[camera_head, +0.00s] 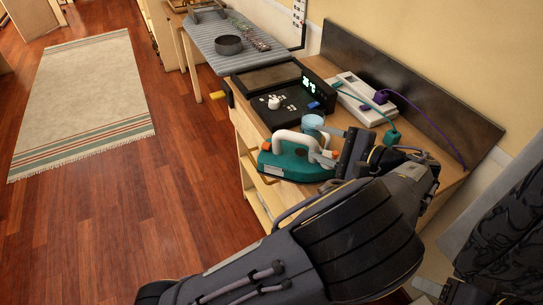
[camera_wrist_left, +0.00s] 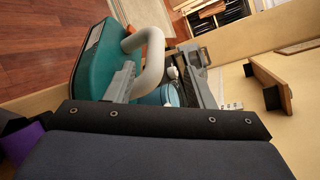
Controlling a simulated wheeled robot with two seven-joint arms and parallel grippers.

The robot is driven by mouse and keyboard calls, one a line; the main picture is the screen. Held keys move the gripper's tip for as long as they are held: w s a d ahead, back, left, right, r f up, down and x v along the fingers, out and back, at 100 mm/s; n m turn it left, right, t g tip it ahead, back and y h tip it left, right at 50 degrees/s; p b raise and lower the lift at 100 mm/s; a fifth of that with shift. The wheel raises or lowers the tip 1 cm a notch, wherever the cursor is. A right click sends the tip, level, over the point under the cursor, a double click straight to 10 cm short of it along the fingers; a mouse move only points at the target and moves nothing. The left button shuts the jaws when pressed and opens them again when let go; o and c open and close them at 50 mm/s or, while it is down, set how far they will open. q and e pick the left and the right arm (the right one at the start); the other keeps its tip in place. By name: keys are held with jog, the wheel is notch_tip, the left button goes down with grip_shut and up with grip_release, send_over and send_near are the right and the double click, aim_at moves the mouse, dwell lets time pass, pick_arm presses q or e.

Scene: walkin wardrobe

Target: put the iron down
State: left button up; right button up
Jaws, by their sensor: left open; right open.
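The teal iron (camera_head: 287,166) with a white handle and orange parts rests on the wooden counter near its front edge. In the left wrist view the iron (camera_wrist_left: 106,62) fills the upper left, with its handle partly between my fingers. My left gripper (camera_head: 328,147) is at the right end of the iron, its fingers apart around or beside the handle; I cannot tell whether they touch it. The fingers also show apart in the left wrist view (camera_wrist_left: 163,68). My right gripper (camera_head: 440,291) is only partly seen at the bottom right edge, away from the iron.
A light blue cup (camera_head: 312,122) stands just behind the iron. A striped ironing board (camera_head: 228,50) holds a dark bowl (camera_head: 229,44). Open floor lies left.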

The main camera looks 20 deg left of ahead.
aim_at(305, 141)
pick_arm(q)
jog(key=shift+a+f, duration=0.1)
jog(key=shift+a, duration=0.3)
jog(key=x, duration=0.7)
jog(key=shift+d+f+p, duration=0.1)
jog(key=shift+f+p, duration=0.25)
jog(key=shift+p, duration=0.05)
jog(key=shift+c, duration=0.3)
grip_shut()
dwell(0.4)
jog(key=shift+r, duration=0.1)
